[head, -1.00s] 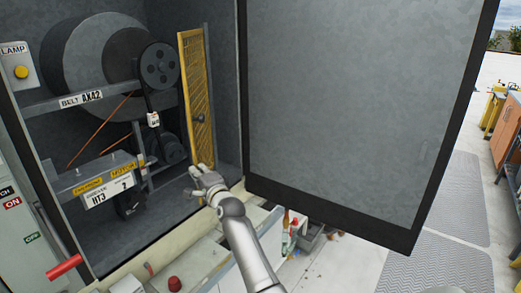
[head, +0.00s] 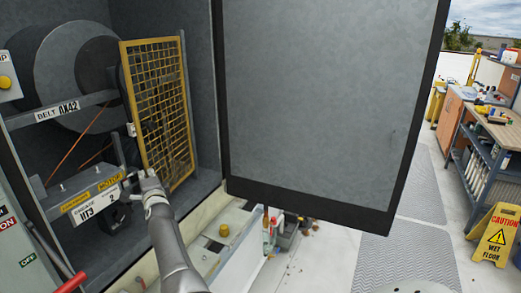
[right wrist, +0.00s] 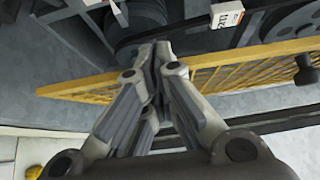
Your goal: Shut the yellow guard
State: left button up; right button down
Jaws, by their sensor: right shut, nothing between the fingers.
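The yellow guard (head: 160,108), a mesh panel in a yellow frame, stands upright inside the cabinet in the head view. It is partly swung, its near left edge by the motor bracket and its right edge by a grey post. It covers most of the belt pulleys. My right gripper (head: 150,180) is shut and empty at the guard's lower left corner. In the right wrist view the closed fingertips (right wrist: 160,58) overlap the guard's frame (right wrist: 240,57); I cannot tell whether they touch. A dark knob (right wrist: 306,68) sits on the guard there. My left gripper is not in view.
The large grey cabinet door (head: 315,100) stands open to the right of my right arm. The motor bracket (head: 92,190) and belt bar (head: 60,113) lie left of the guard. A wet floor sign (head: 495,237) and workbench (head: 490,130) are far right.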

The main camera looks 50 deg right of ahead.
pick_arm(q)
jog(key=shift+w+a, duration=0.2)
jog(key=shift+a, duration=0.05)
pick_arm(e)
jog(key=shift+w+a+h, duration=0.15)
jog(key=shift+w+h, duration=0.15)
jog(key=shift+w, duration=0.1)
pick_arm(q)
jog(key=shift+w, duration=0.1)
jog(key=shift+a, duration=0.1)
